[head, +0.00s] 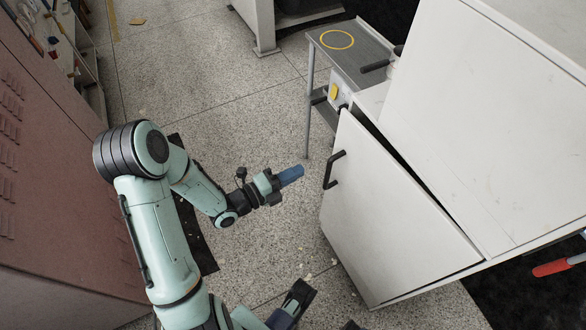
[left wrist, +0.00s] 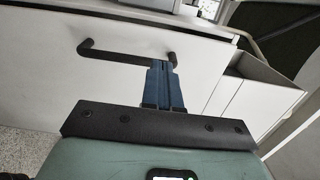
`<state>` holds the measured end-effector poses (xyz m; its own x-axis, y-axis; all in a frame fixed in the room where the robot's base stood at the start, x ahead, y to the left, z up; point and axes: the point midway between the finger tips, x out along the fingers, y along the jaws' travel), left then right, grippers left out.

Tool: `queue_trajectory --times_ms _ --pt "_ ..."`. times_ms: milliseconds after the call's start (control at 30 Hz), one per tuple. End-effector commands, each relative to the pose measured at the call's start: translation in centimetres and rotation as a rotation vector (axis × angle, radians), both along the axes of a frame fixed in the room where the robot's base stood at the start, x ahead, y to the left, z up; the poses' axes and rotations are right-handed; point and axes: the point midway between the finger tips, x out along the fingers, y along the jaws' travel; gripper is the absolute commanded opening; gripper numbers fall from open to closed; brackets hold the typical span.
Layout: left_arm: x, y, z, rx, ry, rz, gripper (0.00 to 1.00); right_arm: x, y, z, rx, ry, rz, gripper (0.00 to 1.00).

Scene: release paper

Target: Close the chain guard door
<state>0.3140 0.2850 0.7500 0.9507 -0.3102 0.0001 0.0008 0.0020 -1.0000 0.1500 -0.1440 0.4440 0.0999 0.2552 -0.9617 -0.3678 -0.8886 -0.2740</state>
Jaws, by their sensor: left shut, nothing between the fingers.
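The chain guard door (head: 385,215) is a white panel with a black bar handle (head: 333,169) near its left edge. It stands slightly ajar, with a dark gap between it and the white cabinet body (head: 490,110). My left gripper (head: 291,176) has blue fingers, shut and empty, pointing toward the door just left of the handle in the head view. In the left wrist view the closed fingers (left wrist: 163,85) lie in front of the door (left wrist: 60,75), overlapping the handle (left wrist: 120,55); contact cannot be told.
A grey side table (head: 355,52) with a yellow ring stands beyond the door. A yellow-and-grey switch box (head: 338,92) sits by the door's top edge. A reddish cabinet (head: 50,170) stands at the left.

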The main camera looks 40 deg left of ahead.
Motion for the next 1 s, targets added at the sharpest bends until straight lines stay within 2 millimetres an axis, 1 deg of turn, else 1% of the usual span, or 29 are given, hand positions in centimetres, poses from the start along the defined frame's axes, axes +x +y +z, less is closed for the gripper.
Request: queue_trajectory --times_ms 33,100,300,400,500,700,1000 --pt "1.1 -0.4 0.0 -0.001 -0.004 -0.003 0.0 0.2 -0.1 -0.2 -0.002 -0.004 -0.002 0.63" --pt "2.6 -0.9 0.0 -0.001 -0.004 -0.003 0.0 0.4 -0.2 -0.3 -0.005 -0.009 -0.004 0.63" --pt "6.6 -2.2 -0.1 -0.003 -0.002 -0.001 0.0 1.0 -0.5 -0.8 -0.013 -0.025 -0.011 0.63" --pt "8.1 -2.7 -0.1 -0.003 -0.002 0.0 0.0 1.3 -0.6 -1.1 -0.016 -0.034 -0.014 0.63" --pt "9.2 -3.0 -0.1 -0.003 -0.001 0.002 0.0 1.6 -0.8 -1.2 -0.02 -0.04 -0.017 0.63" --pt "10.2 -3.3 0.0 -0.001 0.0 0.002 0.0 1.8 -0.9 -1.3 -0.023 -0.048 -0.019 0.63" --pt "10.2 -3.3 0.0 -0.001 0.0 0.002 0.0 1.8 -0.9 -1.3 -0.023 -0.048 -0.019 0.63"
